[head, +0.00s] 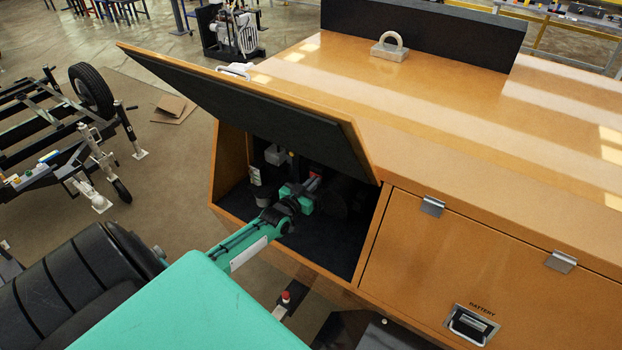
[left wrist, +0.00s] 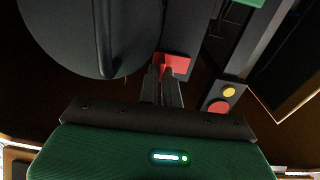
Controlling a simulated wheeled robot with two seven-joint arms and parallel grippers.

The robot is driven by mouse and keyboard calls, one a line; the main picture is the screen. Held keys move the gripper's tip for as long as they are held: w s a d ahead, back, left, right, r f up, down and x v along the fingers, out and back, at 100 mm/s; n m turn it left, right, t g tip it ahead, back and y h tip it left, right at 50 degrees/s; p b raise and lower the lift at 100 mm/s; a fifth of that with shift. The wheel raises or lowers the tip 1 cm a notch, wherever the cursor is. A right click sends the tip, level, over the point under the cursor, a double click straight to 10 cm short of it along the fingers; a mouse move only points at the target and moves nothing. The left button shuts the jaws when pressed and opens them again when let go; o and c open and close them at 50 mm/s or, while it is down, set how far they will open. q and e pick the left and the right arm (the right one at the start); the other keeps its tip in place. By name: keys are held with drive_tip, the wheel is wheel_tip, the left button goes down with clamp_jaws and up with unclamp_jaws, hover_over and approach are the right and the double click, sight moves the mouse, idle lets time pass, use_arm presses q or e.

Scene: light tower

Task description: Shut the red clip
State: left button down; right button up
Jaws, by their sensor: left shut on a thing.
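The red clip (left wrist: 177,64) shows in the left wrist view at the tips of my left gripper (left wrist: 164,72), against a dark upright part. In the head view my left gripper (head: 308,187) reaches into the open compartment of the orange housing. A small bit of red (head: 315,176) shows there at its fingertips. The fingers are close together on the red clip and partly cover it. Whether the clip is open or closed I cannot tell. My right gripper is in neither view.
The compartment's lid (head: 270,95) stands raised above my left arm. A large dark round body (left wrist: 92,35) is close left of the fingers. A panel with a red and a yellow button (left wrist: 222,98) is to the right. A closed door marked BATTERY (head: 480,260) is beside the compartment.

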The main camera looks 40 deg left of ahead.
use_arm(q)
drive_tip(key=shift+w+y, duration=0.1)
drive_tip(key=shift+y, duration=0.2)
idle(0.4)
drive_tip(key=c, duration=1.6)
unclamp_jaws()
drive_tip(key=s+a+m+g+h+b, duration=0.1)
drive_tip(key=s+a+m+h+b, duration=0.2)
drive_tip(key=s+a+h+b, duration=0.25)
drive_tip(key=s+a+m+h+b, duration=0.2)
drive_tip(key=s+m+h+b, duration=0.15)
drive_tip(key=s+b, duration=0.45)
drive_tip(key=d+f+m+g+b, duration=0.1)
drive_tip(key=d+f+m, duration=0.2)
drive_tip(key=d, duration=0.5)
drive_tip(key=w+d+f+m+g+b, duration=0.1)
drive_tip(key=d+f+m+b, duration=0.1)
drive_tip(key=d+f+m, duration=0.2)
drive_tip(key=shift+d+f+g+y, duration=0.35)
drive_tip(key=shift+d+f, duration=0.3)
drive_tip(key=shift+d, duration=1.25)
